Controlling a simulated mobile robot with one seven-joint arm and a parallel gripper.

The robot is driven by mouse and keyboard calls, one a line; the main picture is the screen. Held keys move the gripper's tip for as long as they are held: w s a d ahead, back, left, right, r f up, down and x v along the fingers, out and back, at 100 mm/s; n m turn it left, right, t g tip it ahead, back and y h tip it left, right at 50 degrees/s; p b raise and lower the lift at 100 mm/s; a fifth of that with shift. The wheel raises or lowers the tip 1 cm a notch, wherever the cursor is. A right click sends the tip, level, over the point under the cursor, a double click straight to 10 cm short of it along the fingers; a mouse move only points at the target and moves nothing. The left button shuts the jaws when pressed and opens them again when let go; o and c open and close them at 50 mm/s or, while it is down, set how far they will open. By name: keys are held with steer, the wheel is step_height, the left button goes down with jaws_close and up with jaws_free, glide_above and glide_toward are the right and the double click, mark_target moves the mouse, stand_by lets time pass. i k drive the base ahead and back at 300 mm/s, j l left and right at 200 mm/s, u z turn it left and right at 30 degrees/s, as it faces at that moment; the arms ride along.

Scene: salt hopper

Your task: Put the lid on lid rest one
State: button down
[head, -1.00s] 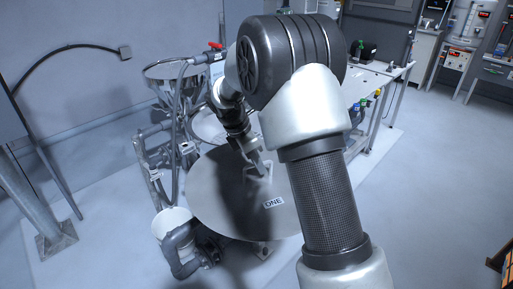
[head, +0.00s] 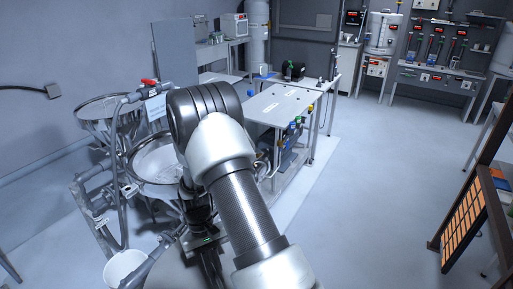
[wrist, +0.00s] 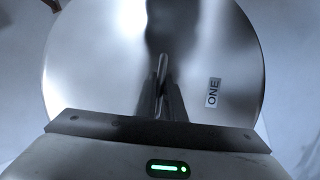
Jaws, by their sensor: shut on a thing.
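The lid (wrist: 95,65) is a large round shiny metal disc with a label reading ONE and an upright handle in its middle. My gripper (wrist: 160,92) is shut on that handle in the wrist view. In the head view only a grey part of the lid (head: 172,272) shows at the bottom edge, behind my arm. A pale table (head: 262,103) with small white labels on top stands beyond my arm; the labels are too small to read, so I cannot tell which spot is lid rest one.
An open round hopper (head: 158,165) stands just left of my arm, with another (head: 105,108) behind it among pipes and a red-handled valve. A white bucket (head: 122,268) is at lower left. Open floor (head: 370,180) lies to the right, up to an orange-slatted panel (head: 465,225).

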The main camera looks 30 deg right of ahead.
mark_target(270, 107)
steer(key=u, duration=1.2)
steer(key=l+u, duration=0.65)
steer(key=k+l+u, duration=0.25)
steer(key=l+u, duration=0.2)
steer(key=k+l+u, duration=0.3)
steer(key=l+u, duration=0.15)
steer(key=k+l+u, duration=0.6)
steer(key=k+u, duration=0.3)
steer(key=k+l+u, duration=0.1)
steer(key=k+u, duration=0.25)
steer(key=k, duration=1.05)
steer(key=k+l+z, duration=0.1)
steer(key=k+z, duration=0.2)
steer(key=k, duration=0.45)
